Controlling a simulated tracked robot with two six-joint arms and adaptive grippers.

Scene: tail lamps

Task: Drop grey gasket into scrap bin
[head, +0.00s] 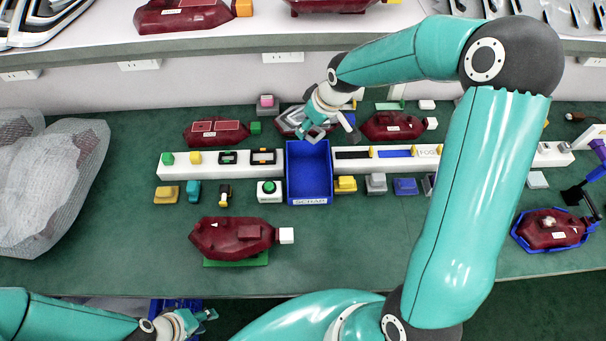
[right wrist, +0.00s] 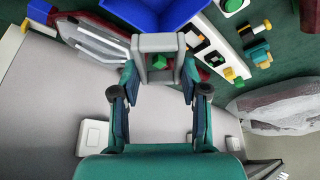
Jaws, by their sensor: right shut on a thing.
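My right gripper (head: 318,128) is shut on the grey gasket (right wrist: 143,62), a squarish frame held between the fingertips in the right wrist view. In the head view the gripper is at the back edge of the blue scrap bin (head: 309,172), which is labelled SCRAB or SCRAP. The bin also shows at the top of the right wrist view (right wrist: 150,14), just beyond the gasket. The gasket appears above the bin's back rim, not inside it. The visible bin floor looks empty. My left gripper (head: 208,318) is low at the bottom left, small and partly hidden; its opening is unclear.
White racks (head: 186,163) with small parts flank the bin. A dark red lamp (head: 232,237) lies on a green pad in front, and others stand behind. Several coloured blocks line the bench. A wrapped bundle (head: 45,185) is at left. The front bench is mostly clear.

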